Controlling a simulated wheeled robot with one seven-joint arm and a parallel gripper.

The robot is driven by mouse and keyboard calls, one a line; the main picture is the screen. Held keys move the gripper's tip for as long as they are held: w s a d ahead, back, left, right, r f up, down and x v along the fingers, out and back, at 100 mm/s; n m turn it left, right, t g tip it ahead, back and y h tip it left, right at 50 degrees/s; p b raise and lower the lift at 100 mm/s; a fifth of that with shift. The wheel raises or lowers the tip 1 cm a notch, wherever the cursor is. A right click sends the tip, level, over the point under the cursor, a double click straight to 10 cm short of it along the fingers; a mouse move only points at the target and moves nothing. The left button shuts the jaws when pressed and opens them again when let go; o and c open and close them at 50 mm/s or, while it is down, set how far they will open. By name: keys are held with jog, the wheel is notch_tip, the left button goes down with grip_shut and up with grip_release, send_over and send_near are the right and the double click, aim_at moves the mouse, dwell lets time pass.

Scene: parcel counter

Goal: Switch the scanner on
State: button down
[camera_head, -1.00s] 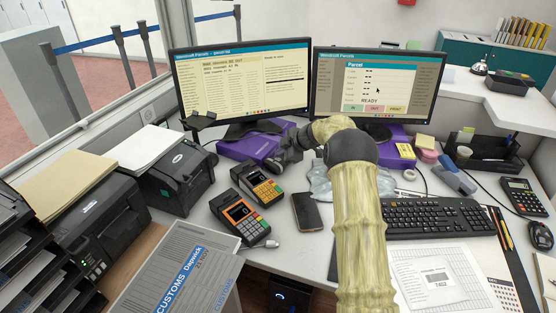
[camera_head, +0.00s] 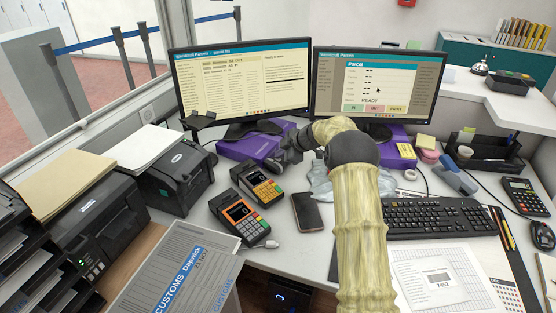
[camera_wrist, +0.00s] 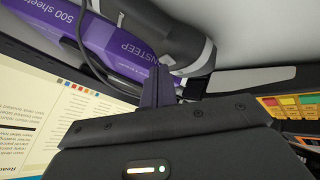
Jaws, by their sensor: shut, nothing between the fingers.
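My gripper (camera_head: 281,160) is at the back of the desk, in front of the two monitors and beside the purple paper pack (camera_head: 240,149). In the wrist view its dark fingers (camera_wrist: 158,75) are shut with nothing between them. Just beyond the fingertips lies a rounded grey and black device (camera_wrist: 160,28) with a pale band, against the purple pack. It may be the scanner, but I cannot tell for sure. No switch on it can be made out. I cannot tell whether the fingertips touch it. In the head view my arm and gripper hide that spot.
Two card terminals (camera_head: 242,214) and a phone (camera_head: 307,212) lie left of my arm. A crumpled clear bag (camera_head: 319,182) lies behind it. The keyboard (camera_head: 440,217) is to the right. Monitors (camera_head: 240,85) stand behind. A dark cable (camera_wrist: 86,45) runs near the device.

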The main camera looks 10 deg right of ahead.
aim_at(281, 161)
jog(key=shift+r, duration=0.1)
dwell(0.3)
jog(key=shift+r, duration=0.75)
notch_tip(281, 161, up, 6)
jog(key=shift+p, duration=0.7)
